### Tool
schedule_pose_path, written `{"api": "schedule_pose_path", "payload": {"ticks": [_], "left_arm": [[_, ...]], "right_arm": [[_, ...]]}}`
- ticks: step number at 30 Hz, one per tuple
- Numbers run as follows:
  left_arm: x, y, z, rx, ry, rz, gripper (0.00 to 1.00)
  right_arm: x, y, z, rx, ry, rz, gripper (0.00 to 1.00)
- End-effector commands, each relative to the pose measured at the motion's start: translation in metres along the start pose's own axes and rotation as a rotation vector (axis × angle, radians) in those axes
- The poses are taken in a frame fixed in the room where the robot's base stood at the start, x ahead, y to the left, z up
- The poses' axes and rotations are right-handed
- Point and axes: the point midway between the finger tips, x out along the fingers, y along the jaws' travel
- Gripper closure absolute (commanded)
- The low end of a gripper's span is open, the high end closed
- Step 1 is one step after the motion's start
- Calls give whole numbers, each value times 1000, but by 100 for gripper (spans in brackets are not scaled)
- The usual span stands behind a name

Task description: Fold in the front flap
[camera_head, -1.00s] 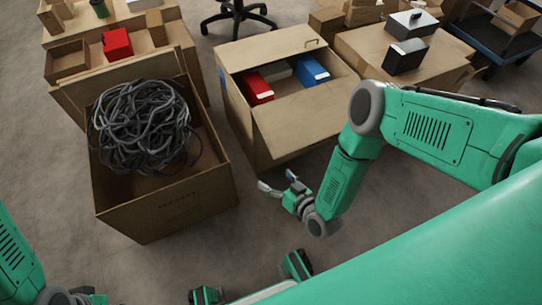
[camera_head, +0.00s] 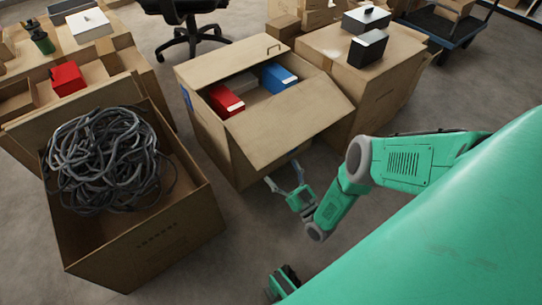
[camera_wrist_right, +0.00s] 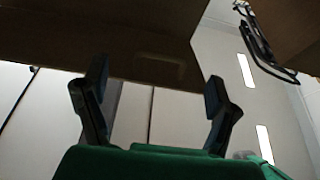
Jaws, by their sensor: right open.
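The open carton (camera_head: 213,128) stands in the middle of the head view. Its front flap (camera_head: 290,115) sticks out from the near rim, toward me and to the right. Red, grey and blue boxes (camera_head: 277,78) lie inside. My right gripper (camera_head: 284,174) is open and empty, just below the outer edge of the front flap. In the right wrist view, my two fingers (camera_wrist_right: 156,85) are spread apart, pointing up toward a brown cardboard surface (camera_wrist_right: 130,45) with a faint slot. I cannot tell whether they touch it.
A carton full of dark cable (camera_head: 108,160) stands at the left. A closed carton (camera_head: 385,85) with a white box and a black box on top stands behind to the right. An office chair (camera_head: 190,30) is at the back. Bare floor (camera_head: 235,235) lies in front.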

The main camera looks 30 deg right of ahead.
Motion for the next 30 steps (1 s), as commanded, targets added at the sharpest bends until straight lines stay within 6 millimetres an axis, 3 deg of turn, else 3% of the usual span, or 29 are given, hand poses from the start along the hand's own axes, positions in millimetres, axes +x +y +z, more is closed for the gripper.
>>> {"api": "schedule_pose_path", "payload": {"ticks": [3, 9, 21, 22, 28, 30], "left_arm": [[4, 0, 0, 0, 0, 0, 75], [8, 0, 0, 0, 0, 0, 75], [8, 0, 0, 0, 0, 0, 75], [8, 0, 0, 0, 0, 0, 75], [8, 0, 0, 0, 0, 0, 75], [8, 0, 0, 0, 0, 0, 75]], "right_arm": [[25, 0, 0, 0, 3, 2, 20], [50, 0, 0, 0, 0, 0, 20], [59, 0, 0, 1, -1, 0, 20], [59, 0, 0, 1, -1, 0, 24], [59, 0, 0, 0, -1, 1, 94], [59, 0, 0, 0, -1, 1, 94]]}}
